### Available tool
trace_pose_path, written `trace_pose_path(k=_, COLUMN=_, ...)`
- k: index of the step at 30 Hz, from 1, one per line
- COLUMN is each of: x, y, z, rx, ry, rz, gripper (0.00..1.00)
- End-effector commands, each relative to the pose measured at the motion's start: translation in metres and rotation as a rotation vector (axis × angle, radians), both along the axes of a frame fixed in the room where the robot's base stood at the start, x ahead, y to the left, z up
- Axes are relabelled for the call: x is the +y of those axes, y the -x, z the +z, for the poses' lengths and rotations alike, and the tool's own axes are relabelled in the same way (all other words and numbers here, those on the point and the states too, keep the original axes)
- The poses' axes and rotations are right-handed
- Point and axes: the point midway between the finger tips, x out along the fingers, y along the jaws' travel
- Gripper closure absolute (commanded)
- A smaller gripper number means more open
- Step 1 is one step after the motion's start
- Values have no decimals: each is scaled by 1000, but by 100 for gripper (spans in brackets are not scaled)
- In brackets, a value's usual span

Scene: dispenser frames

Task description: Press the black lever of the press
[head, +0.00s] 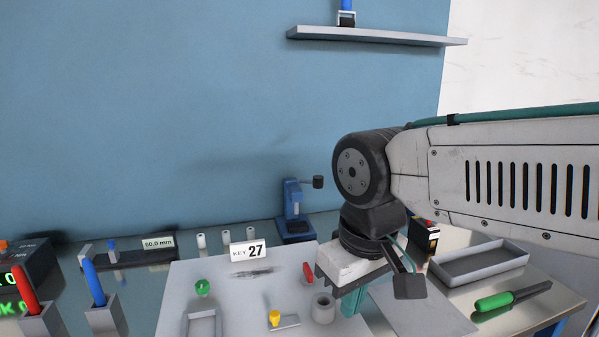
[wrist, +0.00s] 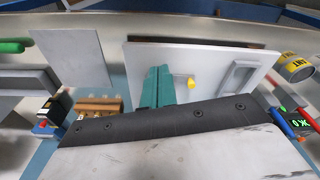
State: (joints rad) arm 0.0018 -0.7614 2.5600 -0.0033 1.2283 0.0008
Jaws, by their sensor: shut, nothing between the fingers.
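The press (head: 293,212) is a small blue stand on a dark base at the back of the table, near the blue wall. Its black lever (head: 318,182) sticks out to the right from the top and ends in a dark knob. My gripper (head: 351,303) is in front of the press and lower right of it, apart from the lever, over the right part of the grey board. Its teal fingers also show in the wrist view (wrist: 157,88), shut and empty. My wrist partly hides the table there. I cannot make out the press in the wrist view.
The grey board (head: 180,280) carries a "KEY 27" card (head: 247,250), a green cup (head: 203,287), a yellow piece (head: 274,317), a red piece (head: 308,272) and a grey ring (head: 323,309). A grey tray (head: 480,262) and green-handled tool (head: 495,301) lie right. A shelf (head: 375,36) hangs above.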

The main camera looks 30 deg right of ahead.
Motion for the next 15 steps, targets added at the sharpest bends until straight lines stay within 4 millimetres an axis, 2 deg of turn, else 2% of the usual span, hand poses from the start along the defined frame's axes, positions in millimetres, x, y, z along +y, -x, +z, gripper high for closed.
trace_pose_path(k=6, x=0, y=-1, z=0, rx=-2, ry=0, rz=-1, gripper=100)
trace_pose_path(k=8, x=-1, y=-8, z=5, rx=-16, ry=-3, rz=-7, gripper=100)
trace_pose_path(k=11, x=-10, y=-42, z=23, rx=-88, ry=-11, rz=-40, gripper=100)
trace_pose_path(k=14, x=-33, y=-101, z=57, rx=-221, ry=-13, rz=-94, gripper=100)
trace_pose_path(k=15, x=-46, y=-128, z=73, rx=-284, ry=-9, rz=-119, gripper=100)
